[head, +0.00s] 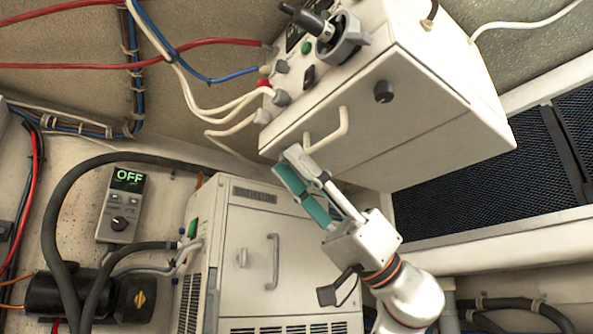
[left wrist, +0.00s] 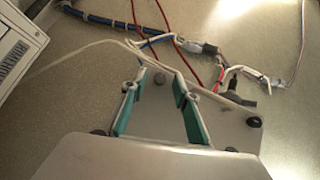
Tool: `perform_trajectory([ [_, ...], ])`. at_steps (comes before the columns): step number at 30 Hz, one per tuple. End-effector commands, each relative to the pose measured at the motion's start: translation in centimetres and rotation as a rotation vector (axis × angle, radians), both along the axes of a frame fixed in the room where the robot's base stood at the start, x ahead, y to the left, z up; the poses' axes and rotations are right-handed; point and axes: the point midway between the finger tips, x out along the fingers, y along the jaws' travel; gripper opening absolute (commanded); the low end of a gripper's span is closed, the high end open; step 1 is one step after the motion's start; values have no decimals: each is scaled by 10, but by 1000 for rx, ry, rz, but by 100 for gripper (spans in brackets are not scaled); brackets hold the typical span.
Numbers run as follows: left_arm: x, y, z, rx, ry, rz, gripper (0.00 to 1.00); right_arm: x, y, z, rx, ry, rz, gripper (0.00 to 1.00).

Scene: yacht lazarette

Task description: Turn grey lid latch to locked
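A small pale grey latch (head: 242,257) sits on the front of the lower white cabinet (head: 315,255), left of its upright bar handle (head: 272,262). A dark round knob (head: 383,91) sits on the front of the upper white box (head: 400,120). I cannot tell for certain which is the task's latch, nor its setting. My left gripper (head: 286,161) has teal pads and is in front of the upper box's lower left part, near its white handle (head: 327,130). In the left wrist view the gripper (left wrist: 162,85) is open, its fingers apart with nothing held. My right gripper is not in view.
A controller reading OFF (head: 121,204) hangs on the left wall. Red, blue and white cables run to the upper box. Black hoses (head: 60,215) bend at the left. A dark mesh panel (head: 465,190) is at the right.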

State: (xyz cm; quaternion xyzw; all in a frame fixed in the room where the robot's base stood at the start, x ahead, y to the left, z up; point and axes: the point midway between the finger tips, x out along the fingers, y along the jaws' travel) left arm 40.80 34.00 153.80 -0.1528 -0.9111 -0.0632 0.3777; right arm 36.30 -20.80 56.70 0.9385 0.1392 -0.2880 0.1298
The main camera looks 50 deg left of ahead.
Motion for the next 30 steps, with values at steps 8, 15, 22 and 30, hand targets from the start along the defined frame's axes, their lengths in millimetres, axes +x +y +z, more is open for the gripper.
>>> perform_trajectory([
  [8, 20, -7, -20, 0, 4, 0, 30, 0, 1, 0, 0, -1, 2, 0],
  [15, 53, -18, -55, -1, 5, 0, 30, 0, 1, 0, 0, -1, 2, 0],
  [22, 75, -26, -78, -1, 3, -1, 30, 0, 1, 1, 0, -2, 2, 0],
  [30, 80, -28, -85, 1, 0, -1, 30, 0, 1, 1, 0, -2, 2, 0],
])
